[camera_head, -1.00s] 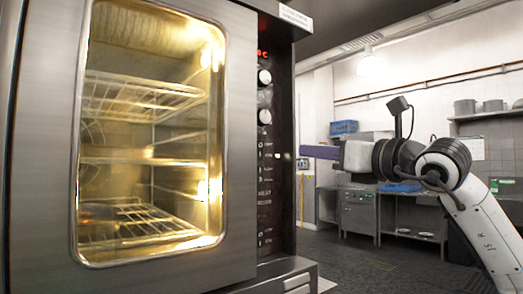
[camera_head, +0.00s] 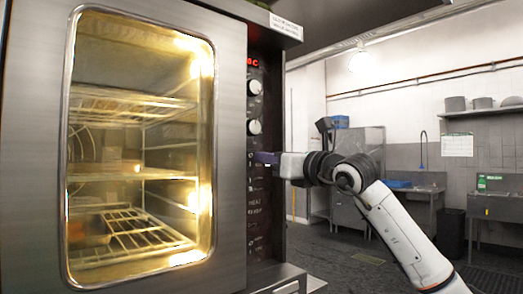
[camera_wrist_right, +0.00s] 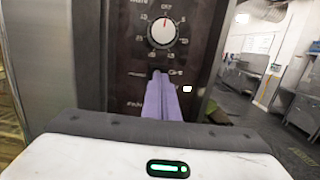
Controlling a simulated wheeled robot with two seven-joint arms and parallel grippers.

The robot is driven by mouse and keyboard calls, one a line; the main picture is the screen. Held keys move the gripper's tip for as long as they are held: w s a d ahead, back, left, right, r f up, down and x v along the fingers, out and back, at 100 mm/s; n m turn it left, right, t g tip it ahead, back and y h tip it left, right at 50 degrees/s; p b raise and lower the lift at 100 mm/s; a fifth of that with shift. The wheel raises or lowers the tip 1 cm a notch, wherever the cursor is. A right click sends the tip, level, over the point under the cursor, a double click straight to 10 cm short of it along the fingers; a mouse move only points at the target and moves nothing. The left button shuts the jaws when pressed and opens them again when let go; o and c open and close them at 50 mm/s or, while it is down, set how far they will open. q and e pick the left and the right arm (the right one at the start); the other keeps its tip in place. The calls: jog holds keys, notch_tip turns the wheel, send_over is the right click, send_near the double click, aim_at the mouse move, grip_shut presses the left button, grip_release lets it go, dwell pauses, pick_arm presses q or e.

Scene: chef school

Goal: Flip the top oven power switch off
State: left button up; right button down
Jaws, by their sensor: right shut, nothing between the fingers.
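The oven (camera_head: 232,120) fills the left of the head view, with its door closed and its inside lit. Its dark control panel (camera_head: 261,200) has a red lit display (camera_head: 253,62) and two round knobs below it. My right gripper (camera_head: 258,157) is shut and empty, its purple fingers pointing at the panel just below the lower knob (camera_head: 254,127). In the right wrist view, the fingertips (camera_wrist_right: 159,76) are at the panel under the knob (camera_wrist_right: 162,32), touching or very close. The power switch cannot be made out; the fingers cover part of the panel. My left gripper is not in view.
A small white lit spot (camera_wrist_right: 187,89) shows right of the fingers. Steel counters (camera_head: 413,190) and a shelf with pots (camera_head: 483,110) stand at the back right. Dark floor (camera_head: 350,255) is open right of the oven.

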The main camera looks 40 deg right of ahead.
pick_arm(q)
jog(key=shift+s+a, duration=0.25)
pick_arm(e)
jog(key=shift+w+r, duration=0.1)
jog(key=shift+w, duration=0.8)
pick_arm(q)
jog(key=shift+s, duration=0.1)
